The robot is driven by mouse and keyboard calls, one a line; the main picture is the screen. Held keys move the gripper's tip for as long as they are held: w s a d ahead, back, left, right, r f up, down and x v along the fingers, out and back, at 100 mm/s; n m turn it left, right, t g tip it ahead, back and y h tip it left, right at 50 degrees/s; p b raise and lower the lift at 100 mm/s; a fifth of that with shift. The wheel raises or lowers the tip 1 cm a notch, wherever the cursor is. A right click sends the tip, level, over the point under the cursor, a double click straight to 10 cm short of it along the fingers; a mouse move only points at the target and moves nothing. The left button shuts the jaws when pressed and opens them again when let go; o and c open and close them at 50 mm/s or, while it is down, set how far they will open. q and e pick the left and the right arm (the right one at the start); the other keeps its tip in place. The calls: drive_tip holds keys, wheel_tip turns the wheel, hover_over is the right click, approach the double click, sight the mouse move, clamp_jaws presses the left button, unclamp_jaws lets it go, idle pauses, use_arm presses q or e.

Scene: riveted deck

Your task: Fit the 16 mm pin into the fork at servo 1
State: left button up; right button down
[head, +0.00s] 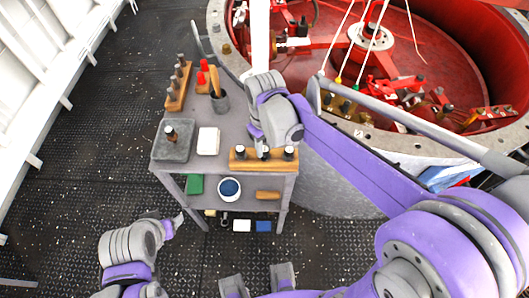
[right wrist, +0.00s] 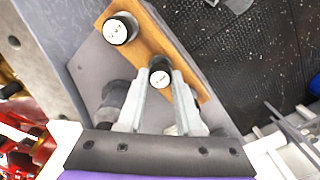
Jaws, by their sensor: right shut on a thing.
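My right gripper (head: 264,143) is over the wooden block (head: 240,165) at the front edge of the cart top. In the right wrist view its two fingers (right wrist: 165,112) are shut on a black-capped pin (right wrist: 160,72), which stands at the block (right wrist: 150,38). The white mark on its cap is too small to read. Another black-capped pin (right wrist: 120,28) stands apart in the same block; it also shows in the head view (head: 289,153). My left gripper (head: 175,222) is low at left, away from the cart; its fingers are unclear. I cannot pick out the servo 1 fork.
The red pit (head: 450,50) with machinery lies behind, ringed by a grey rim (head: 430,143). Dark deck is free at left.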

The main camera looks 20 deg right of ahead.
use_arm(q)
drive_tip(key=shift+r, duration=0.15)
use_arm(e)
drive_tip(key=shift+r, duration=0.15)
use_arm(q)
drive_tip(key=shift+w+r+p, duration=0.25)
drive_tip(key=shift+r+p, duration=0.3)
drive_tip(key=shift+r, duration=0.1)
drive_tip(key=shift+w+r+p, duration=0.25)
drive_tip(key=shift+r+p, duration=0.25)
drive_tip(key=shift+r, duration=0.2)
drive_tip(key=shift+w+r+p, duration=0.25)
drive_tip(key=shift+r+p, duration=0.3)
drive_tip(key=shift+r, duration=0.1)
use_arm(e)
drive_tip(key=shift+r, duration=2.65)
use_arm(q)
drive_tip(key=shift+s, duration=0.1)
use_arm(e)
drive_tip(key=shift+f, duration=0.1)
